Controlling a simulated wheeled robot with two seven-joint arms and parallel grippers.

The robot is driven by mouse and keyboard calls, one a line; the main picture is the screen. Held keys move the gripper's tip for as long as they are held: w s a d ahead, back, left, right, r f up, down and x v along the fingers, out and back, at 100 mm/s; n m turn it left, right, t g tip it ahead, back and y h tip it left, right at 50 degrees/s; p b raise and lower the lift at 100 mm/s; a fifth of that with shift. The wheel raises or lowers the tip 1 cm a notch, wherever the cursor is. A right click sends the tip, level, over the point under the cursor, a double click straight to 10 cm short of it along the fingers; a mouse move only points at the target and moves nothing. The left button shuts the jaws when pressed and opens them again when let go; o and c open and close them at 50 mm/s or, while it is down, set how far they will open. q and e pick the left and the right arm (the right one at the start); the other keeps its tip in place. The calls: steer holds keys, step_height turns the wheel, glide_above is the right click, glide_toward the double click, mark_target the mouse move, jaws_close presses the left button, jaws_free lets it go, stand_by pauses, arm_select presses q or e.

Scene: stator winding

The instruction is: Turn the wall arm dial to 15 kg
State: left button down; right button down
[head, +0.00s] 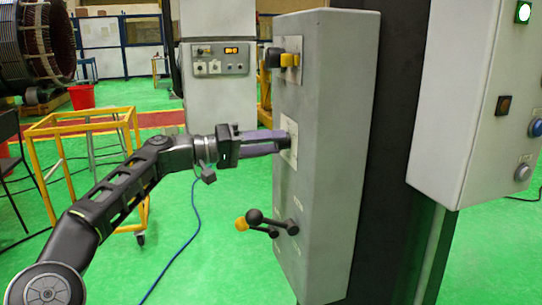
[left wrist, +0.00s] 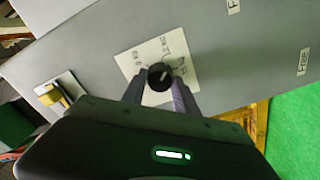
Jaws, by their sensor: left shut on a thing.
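The dial is a round black knob (left wrist: 161,76) with a light pointer line, on a pale square plate with markings too small to read. In the head view the plate (head: 289,147) shows on the narrow face of the grey wall box (head: 335,150), and the knob is hidden behind the fingers. My left gripper (head: 283,141) reaches in from the left at the plate. In the left wrist view its fingers (left wrist: 158,88) stand on both sides of the knob, shut on it. My right gripper is not in view.
Above the dial is a switch with a yellow and black handle (head: 284,60). A white panel with buttons (head: 475,100) hangs at right. A yellow frame cart (head: 80,125) stands behind my left arm.

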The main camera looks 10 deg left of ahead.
arm_select(q)
steer(key=m+b, duration=0.2)
steer(key=m, duration=0.1)
steer(key=shift+f+m, duration=0.15)
steer(key=shift+m, duration=0.25)
steer(key=m+b, duration=0.2)
steer(key=m, duration=0.2)
steer(key=shift+r+m, duration=0.2)
steer(key=shift+m, duration=0.1)
steer(key=c, duration=0.9)
jaws_free()
steer(key=shift+c, duration=0.2)
steer(key=shift+a, duration=0.1)
steer(key=b+v, duration=0.1)
steer(key=v, duration=0.6)
steer(key=shift+s+a, duration=0.25)
